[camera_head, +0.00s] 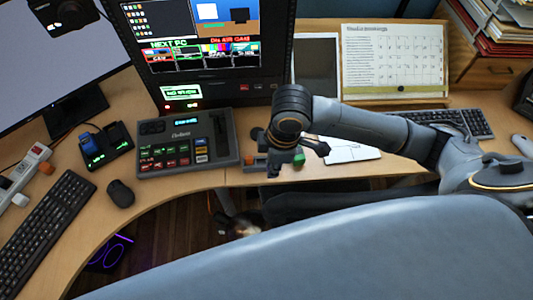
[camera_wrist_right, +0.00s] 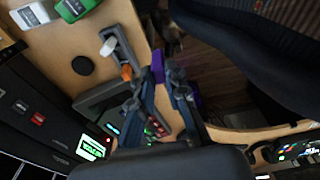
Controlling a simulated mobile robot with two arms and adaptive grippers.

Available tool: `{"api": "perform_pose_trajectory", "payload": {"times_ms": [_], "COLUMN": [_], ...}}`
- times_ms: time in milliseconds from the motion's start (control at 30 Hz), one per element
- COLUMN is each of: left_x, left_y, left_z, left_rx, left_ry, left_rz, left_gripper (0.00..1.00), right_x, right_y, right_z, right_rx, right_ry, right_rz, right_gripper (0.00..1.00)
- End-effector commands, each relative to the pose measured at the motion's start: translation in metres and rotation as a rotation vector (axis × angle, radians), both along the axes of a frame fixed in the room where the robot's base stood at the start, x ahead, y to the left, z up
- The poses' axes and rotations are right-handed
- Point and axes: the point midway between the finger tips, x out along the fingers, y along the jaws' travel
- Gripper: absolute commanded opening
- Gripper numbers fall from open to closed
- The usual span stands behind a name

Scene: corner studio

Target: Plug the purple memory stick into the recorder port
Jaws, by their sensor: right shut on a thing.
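My right gripper (camera_head: 274,170) is low over the desk's front edge, just right of the button panel. In the right wrist view its fingers (camera_wrist_right: 164,82) are shut on the purple memory stick (camera_wrist_right: 158,66), which shows at the fingertips. The stick cannot be made out in the head view. A dark unit with a lit green display (camera_head: 180,92) stands below the screen; its display also shows in the wrist view (camera_wrist_right: 90,148). I cannot tell whether it is the recorder, and no port can be made out. My left gripper is not in view.
A grey tray with a white and an orange piece (camera_wrist_right: 116,46) lies beside the gripper. A chair back (camera_head: 330,250) fills the front. A calendar stand (camera_head: 394,62) is behind my right arm.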

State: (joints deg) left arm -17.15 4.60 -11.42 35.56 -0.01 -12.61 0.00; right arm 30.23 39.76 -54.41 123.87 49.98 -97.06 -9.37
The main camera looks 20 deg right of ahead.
Motion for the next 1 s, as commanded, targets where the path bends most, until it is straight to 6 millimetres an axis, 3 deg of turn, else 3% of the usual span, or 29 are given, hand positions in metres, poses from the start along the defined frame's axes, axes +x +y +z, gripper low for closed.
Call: {"api": "perform_pose_trajectory", "payload": {"times_ms": [200, 400, 1000], "left_x": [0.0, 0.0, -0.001], "left_y": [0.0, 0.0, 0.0], "left_z": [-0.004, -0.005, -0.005], "left_rx": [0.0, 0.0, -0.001], "left_ry": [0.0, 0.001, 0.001], "left_rz": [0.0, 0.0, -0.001], "left_gripper": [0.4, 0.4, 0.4], "right_x": [-0.03, -0.042, -0.042], "right_y": [0.001, 0.001, 0.0], "right_z": [0.013, 0.018, 0.022], "right_rx": [0.0, -0.001, -0.005], "right_ry": [0.0, 0.0, 0.0], "right_rz": [0.001, -0.001, -0.025], "right_gripper": [0.01, 0.01, 0.01]}}
